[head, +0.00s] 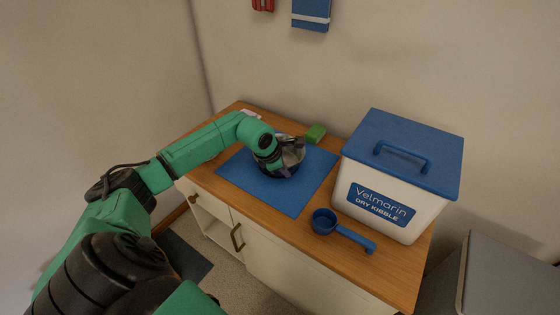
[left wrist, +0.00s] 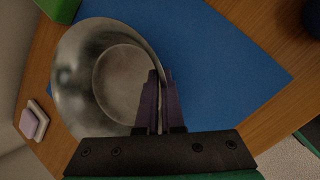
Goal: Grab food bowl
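The food bowl (head: 295,154) is a round metal bowl on the blue mat (head: 310,190) on the wooden cabinet top. It is partly hidden behind my left gripper (head: 284,171) in the head view. In the left wrist view the bowl (left wrist: 85,75) shows its shiny inside. The dark purple fingers of my left gripper (left wrist: 161,78) are close together at the bowl's rim, one inside and one outside. They appear shut on the rim. The bowl looks upright. My right gripper is not in view.
A white kibble bin (head: 375,205) with a blue lid stands right of the mat. A blue scoop (head: 325,222) lies in front of it. A green block (head: 316,133) lies behind the bowl. A pinkish-white item (left wrist: 33,121) lies beside the mat. The mat's front is clear.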

